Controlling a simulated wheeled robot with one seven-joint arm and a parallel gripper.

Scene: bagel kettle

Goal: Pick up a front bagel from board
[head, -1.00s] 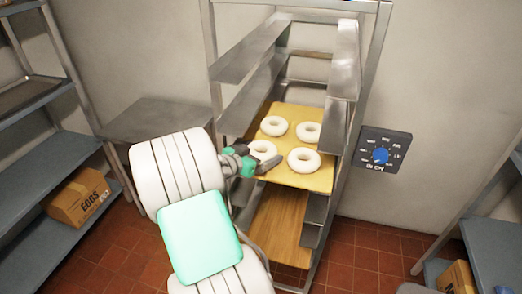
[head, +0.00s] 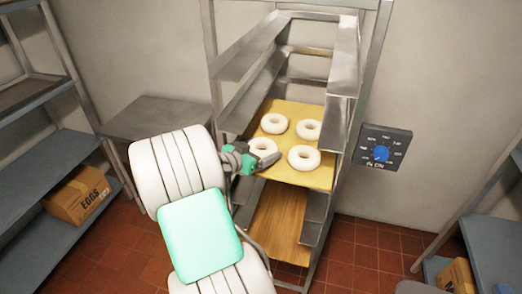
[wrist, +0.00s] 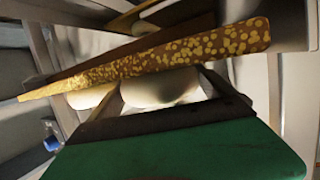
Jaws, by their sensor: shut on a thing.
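Several white ring bagels lie on a yellow board in the rack. The front left bagel (head: 263,145) is at my gripper, and the front right bagel (head: 304,157) lies beside it. Two more bagels, back left (head: 275,124) and back right (head: 309,130), lie behind. The board (head: 318,178) also shows in the wrist view as a speckled slanting edge (wrist: 190,47). My gripper (head: 262,160) reaches in at the board's front left. In the wrist view its fingers are on both sides of a white bagel (wrist: 160,88), shut on it. The board edge partly hides that bagel.
Metal rack rails (head: 340,115) flank the board on the right and left. A lower wooden board (head: 278,222) sits beneath. A wall dial (head: 382,148) is right of the rack. An eggs box (head: 78,196) sits on the left shelf.

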